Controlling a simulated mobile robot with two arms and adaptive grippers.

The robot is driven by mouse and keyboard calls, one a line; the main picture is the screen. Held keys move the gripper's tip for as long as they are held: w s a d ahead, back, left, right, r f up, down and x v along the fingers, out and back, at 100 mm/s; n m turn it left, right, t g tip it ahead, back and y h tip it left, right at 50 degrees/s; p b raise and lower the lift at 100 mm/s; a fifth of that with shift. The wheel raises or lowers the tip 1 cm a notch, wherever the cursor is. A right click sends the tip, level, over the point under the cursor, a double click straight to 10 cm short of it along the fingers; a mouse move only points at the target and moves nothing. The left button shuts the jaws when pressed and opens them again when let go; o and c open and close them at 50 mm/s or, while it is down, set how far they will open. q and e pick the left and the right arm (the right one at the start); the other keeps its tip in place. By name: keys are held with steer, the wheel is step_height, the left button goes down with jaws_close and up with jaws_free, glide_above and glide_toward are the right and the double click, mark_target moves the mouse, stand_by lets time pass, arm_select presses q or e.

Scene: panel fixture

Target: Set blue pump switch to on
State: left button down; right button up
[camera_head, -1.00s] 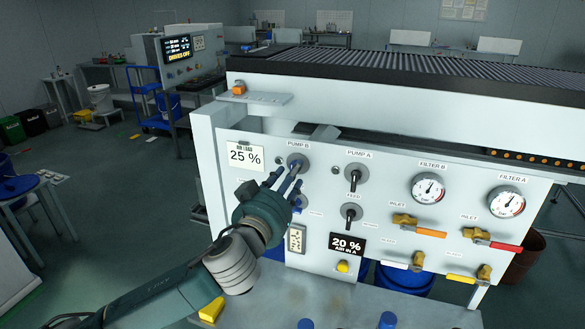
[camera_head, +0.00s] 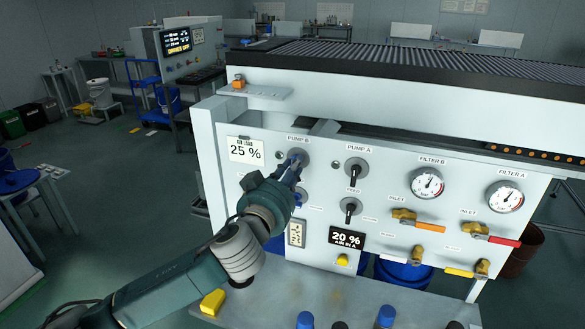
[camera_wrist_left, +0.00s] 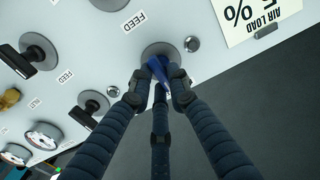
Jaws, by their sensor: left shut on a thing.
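The blue pump switch (camera_wrist_left: 156,68) is the Pump B rotary knob on the white panel (camera_head: 400,270). In the left wrist view its blue handle sits between the fingertips on a round grey base. My left gripper (camera_head: 294,163) is at the Pump B switch, with its fingers closed around the handle. The left gripper also shows in the wrist view (camera_wrist_left: 160,85). In the head view the fingers hide most of the handle, so its exact angle is hard to tell there. My right gripper is not in view.
The black Pump A switch (camera_head: 356,171) is just right of Pump B, with a black feed switch (camera_head: 350,209) below it. A 25 % air load card (camera_head: 245,149) is at the left. Gauges and yellow valves are further right.

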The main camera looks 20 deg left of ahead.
arm_select(q)
steer(key=shift+f+m+p, duration=0.15)
steer(key=shift+m+p, duration=0.95)
steer(key=shift+m, duration=1.85)
steer(key=shift+f+m+p, duration=0.2)
steer(key=shift+m+p, duration=0.95)
steer(key=shift+m, duration=1.75)
steer(key=shift+f+m+p, duration=0.15)
steer(key=shift+m+p, duration=0.95)
steer(key=shift+m, duration=1.85)
steer(key=c, duration=1.7)
jaws_free()
steer(key=shift+o, duration=0.2)
steer(key=shift+s, duration=0.15)
